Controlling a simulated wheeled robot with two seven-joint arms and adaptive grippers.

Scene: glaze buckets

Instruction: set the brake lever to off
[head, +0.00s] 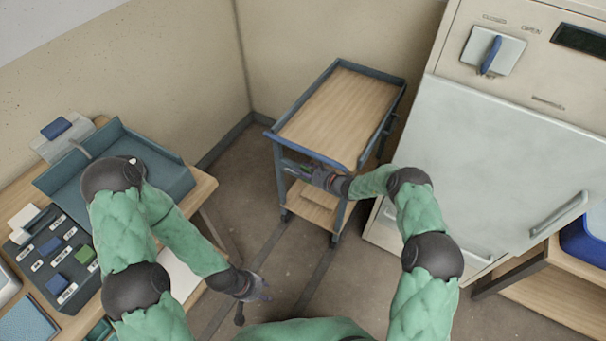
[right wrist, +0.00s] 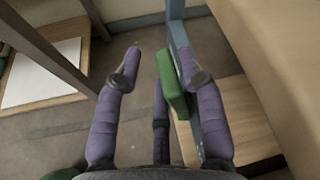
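A green flat piece (right wrist: 171,86), which looks like the brake lever, stands beside the blue-grey post (right wrist: 186,45) of a trolley (head: 325,118). In the right wrist view it lies between my spread fingers, closer to the right one; I cannot tell whether that finger touches it. My right gripper (head: 296,169) is open at the near-left side of the trolley, below its top board. My left gripper (head: 255,297) is low over the floor, away from the trolley, with fingers spread and nothing visible in them. The lever's marking for off is not visible.
A wooden table (head: 203,187) on the left bears a blue-grey tray (head: 165,180) and several small blocks. A large pale cabinet (head: 490,150) with a blue lever (head: 490,55) stands at right. Another wooden stand (head: 540,290) is at lower right. Floor between is clear.

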